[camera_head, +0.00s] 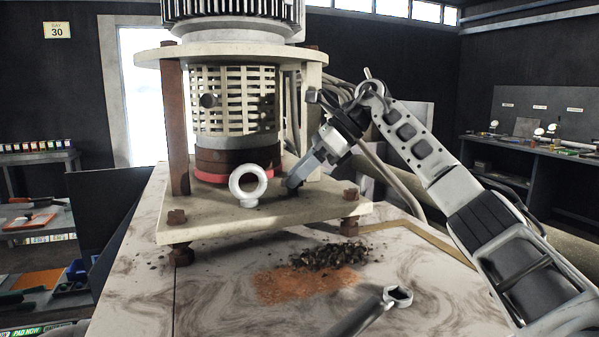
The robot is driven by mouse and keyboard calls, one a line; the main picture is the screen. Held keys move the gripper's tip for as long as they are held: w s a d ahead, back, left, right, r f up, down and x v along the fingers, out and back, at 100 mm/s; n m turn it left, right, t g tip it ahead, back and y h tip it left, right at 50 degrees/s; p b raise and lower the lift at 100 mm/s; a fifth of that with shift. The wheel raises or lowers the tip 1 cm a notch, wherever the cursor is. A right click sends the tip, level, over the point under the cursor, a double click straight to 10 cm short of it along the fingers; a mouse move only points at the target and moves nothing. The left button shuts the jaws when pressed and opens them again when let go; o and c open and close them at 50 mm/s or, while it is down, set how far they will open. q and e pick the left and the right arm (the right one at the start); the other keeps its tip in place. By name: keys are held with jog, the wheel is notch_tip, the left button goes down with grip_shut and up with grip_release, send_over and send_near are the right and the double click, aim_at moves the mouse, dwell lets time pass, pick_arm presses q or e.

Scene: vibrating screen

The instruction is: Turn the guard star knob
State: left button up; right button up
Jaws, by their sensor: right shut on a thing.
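The cage-like slotted guard (236,112) stands under the motor, between the upper and lower plates. My left gripper is not in view.
A pale lifting eye (248,185) stands on the lower plate (230,226), left of my right gripper. Dark gravel (330,255) and orange grit (300,284) lie on the marbled table (215,300). A wrench (378,306) lies at the front. Cables hang behind my right arm.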

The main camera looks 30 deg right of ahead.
jog(key=shift+d+r+n+g, duration=0.1)
jog(key=shift+n+g, duration=0.3)
jog(key=shift+n, duration=0.2)
jog(key=o, duration=1)
jog(key=v, duration=1.2)
jog(key=shift+d, duration=0.15)
